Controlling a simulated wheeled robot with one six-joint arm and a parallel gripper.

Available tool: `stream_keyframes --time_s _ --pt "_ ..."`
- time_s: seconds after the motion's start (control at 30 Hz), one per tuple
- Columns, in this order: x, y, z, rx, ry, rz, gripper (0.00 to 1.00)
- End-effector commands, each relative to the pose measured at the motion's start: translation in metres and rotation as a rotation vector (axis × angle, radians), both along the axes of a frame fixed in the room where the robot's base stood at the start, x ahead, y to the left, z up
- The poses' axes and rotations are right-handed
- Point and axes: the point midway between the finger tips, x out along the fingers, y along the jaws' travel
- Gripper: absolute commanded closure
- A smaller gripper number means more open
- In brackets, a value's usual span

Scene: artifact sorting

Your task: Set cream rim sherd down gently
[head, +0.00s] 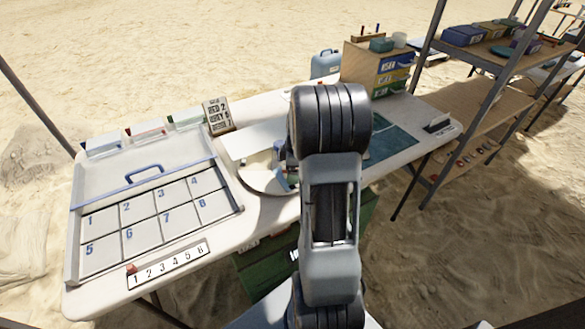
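My own arm stands in the middle of the head view and covers much of the table (255,228) behind it. My gripper is mostly hidden behind the arm; small grey and dark parts just left of the arm may belong to its wrist. I cannot see the fingertips or tell whether they hold anything. I cannot pick out the cream rim sherd. A pale, round-edged tray or stand (262,183) shows left of the arm, partly covered. A grey tray (145,234) with numbered compartments, 1 to 8, lies at the left; its compartments look empty.
A number strip (168,266) with a red marker lies at the front edge. Several small bins (145,132) and a sign card (218,115) line the back. A drawer unit (365,65) stands at the back right, near a blue mat (392,143). Shelves (490,95) stand at right.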

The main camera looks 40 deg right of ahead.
Motion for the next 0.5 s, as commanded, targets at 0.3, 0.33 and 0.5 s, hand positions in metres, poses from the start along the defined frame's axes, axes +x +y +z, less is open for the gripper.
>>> stream_keyframes --time_s 0.3,0.33,0.5 --pt "0.000 0.000 0.002 0.000 0.000 0.000 0.09" --pt "0.000 0.000 0.004 0.000 0.000 0.000 0.09" --pt "-0.001 -0.003 0.024 -0.002 -0.003 0.000 0.09"
